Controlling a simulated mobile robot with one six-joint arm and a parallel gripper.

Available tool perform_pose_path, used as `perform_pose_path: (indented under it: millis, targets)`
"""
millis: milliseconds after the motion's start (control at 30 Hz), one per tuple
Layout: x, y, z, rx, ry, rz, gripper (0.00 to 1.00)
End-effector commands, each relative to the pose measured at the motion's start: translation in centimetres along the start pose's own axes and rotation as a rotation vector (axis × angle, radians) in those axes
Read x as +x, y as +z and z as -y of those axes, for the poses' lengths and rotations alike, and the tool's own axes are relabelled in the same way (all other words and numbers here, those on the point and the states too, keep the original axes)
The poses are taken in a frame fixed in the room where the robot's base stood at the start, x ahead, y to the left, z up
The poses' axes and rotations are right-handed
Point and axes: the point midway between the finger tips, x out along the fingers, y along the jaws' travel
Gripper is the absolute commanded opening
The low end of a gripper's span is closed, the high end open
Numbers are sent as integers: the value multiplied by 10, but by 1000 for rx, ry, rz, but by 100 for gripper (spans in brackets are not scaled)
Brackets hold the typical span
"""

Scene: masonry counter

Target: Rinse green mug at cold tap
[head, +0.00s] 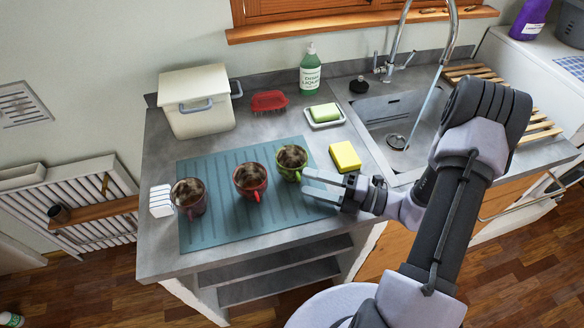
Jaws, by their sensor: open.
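The green mug (290,163) stands upright at the right end of a row of three mugs on the blue-grey ribbed mat (230,225). It has dark contents or a dark inside. My gripper (308,183) is open, just in front and to the right of the green mug; whether it touches the mug or its handle, I cannot tell. The tap (447,40) arches over the sink (400,110) at the right, and a pale stream runs from its spout towards the drain. Two small levers (390,66) sit at the tap's base.
A red mug (250,180) and a purple mug (189,197) stand left of the green mug. A yellow sponge (345,156), a soap dish (325,117), a soap bottle (310,72) and a red brush (269,101) lie around. A wooden rack (480,72) adjoins the sink.

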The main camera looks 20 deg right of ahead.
Motion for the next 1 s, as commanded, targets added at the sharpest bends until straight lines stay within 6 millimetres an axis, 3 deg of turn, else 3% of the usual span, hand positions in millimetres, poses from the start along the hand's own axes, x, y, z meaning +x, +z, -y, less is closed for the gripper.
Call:
perform_pose_path:
  millis: [167, 400, 667, 900, 967, 1000]
  targets:
    - [20, 0, 2, -1, 0, -2, 60]
    - [64, 5, 4, -3, -1, -4, 60]
    - [69, 6, 1, -2, 0, 0, 60]
    - [69, 6, 1, -2, 0, -1, 12]
    - [69, 6, 2, -2, 0, -1, 1]
    - [69, 6, 2, -2, 0, -1, 0]
